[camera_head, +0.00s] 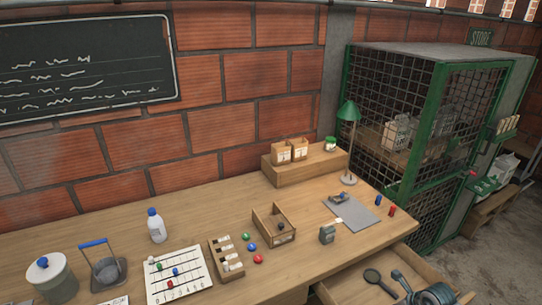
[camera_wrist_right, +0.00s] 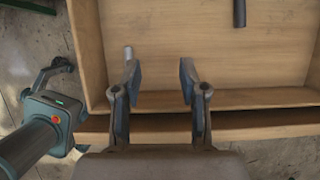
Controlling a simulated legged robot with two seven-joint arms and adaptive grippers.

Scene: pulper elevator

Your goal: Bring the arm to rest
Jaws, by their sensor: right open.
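My right gripper (camera_head: 404,284) is at the lower right of the head view, over the front part of the pulled-out wooden drawer (camera_head: 350,291). In the right wrist view my right gripper (camera_wrist_right: 159,72) is open, with its two fingers apart and nothing between them. The drawer (camera_wrist_right: 200,50) lies beneath it, and its front edge passes under the fingers. A dark rod (camera_wrist_right: 239,12) shows at the top of the wrist view.
A green mesh cage (camera_head: 430,140) stands at right.

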